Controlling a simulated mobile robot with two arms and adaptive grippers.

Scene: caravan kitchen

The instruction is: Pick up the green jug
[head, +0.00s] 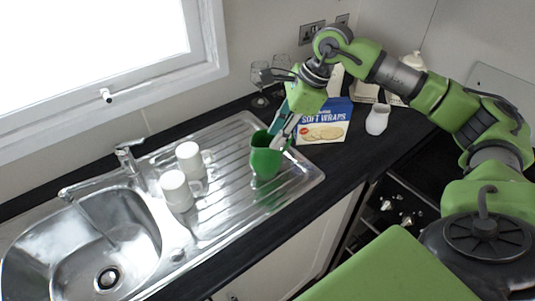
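The green jug (265,160) stands upright on the ribbed metal drainer of the sink. My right gripper (283,138) reaches down from above right to the jug's rim, on its right side. Its fingers overlap the rim in the picture. I cannot tell whether they are closed on the jug's wall or only beside it. My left gripper is not in view.
Two white mugs (189,158) (176,190) stand on the drainer left of the jug. The sink basin (125,245) is at lower left, with a tap (128,160) behind. A soft wraps box (323,124), a white jug (377,119) and glasses (259,85) stand behind.

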